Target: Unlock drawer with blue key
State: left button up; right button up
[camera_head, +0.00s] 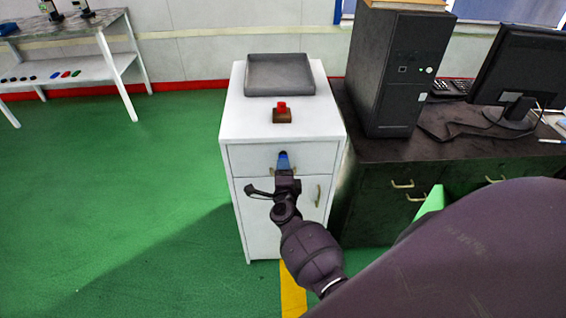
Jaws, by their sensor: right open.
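A white cabinet (238,200) stands in the middle of the view, with a closed drawer (315,157) at its top front and a door below. The blue key (283,161) is at the middle of the drawer front, upright in the picture, where the lock would be. I cannot tell how far it sits in the lock, which is hidden. My right gripper (284,173) is just in front of and below the key, close to it. Its jaws are open, and the fingertips are small and partly hidden. My left gripper is not in view.
A grey tray (280,91) and a red button on a brown base (282,116) are on the cabinet top. A dark desk (400,147) with a computer tower (396,75) and monitor (520,60) stands right. Green floor at left is clear up to a white table (85,60).

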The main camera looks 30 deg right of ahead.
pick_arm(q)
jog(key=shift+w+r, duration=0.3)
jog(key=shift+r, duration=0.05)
pick_arm(e)
jog(key=v, duration=0.7)
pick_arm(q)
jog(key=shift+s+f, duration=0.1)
pick_arm(e)
jog(key=shift+d, duration=0.1)
jog(key=a+r+n+t+y, duration=0.25)
jog(key=a+n+y, duration=0.45)
jog(key=n, duration=0.9)
jog(key=s+d+f+n+g+y, duration=0.1)
jog(key=s+f+n+g, duration=0.2)
jog(key=s, duration=0.7)
jog(key=s+d+f+n+g+y, duration=0.1)
jog(key=s+f+n+g, duration=0.2)
jog(key=s+n, duration=0.3)
jog(key=s, duration=0.5)
jog(key=shift+d+f, duration=0.15)
jog(key=shift+f, duration=0.05)
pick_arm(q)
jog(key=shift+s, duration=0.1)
